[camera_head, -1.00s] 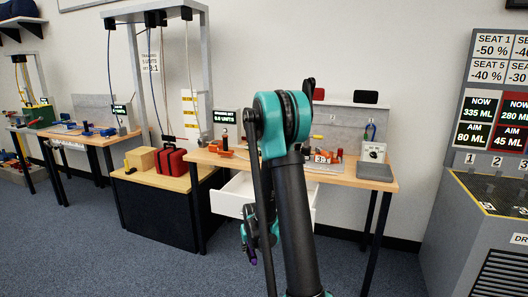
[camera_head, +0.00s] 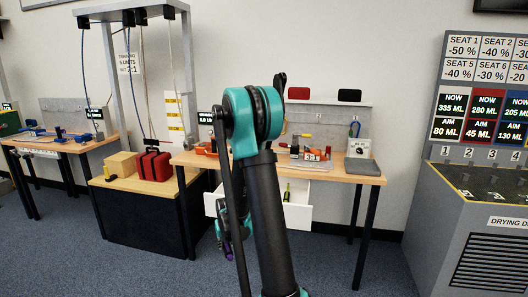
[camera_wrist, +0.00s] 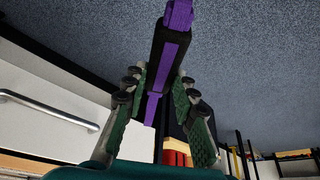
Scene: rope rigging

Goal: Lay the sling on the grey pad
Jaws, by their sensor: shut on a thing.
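The sling is a purple strap with a black section, and in the wrist view the sling (camera_wrist: 170,55) sits between the fingers of my gripper (camera_wrist: 165,105). The fingers are shut on it, and its upper end runs out of the frame. In the head view my gripper (camera_head: 228,245) hangs low in front of the bench, mostly behind my arm. Only a small purple bit shows there. The grey pad (camera_head: 362,167) lies flat on the right end of the wooden bench, bare, well to the right of my gripper.
An open white drawer (camera_head: 298,214) sticks out under the bench. A red bag (camera_head: 154,165) rests on a stand at left. A grey cabinet (camera_head: 460,235) stands at right.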

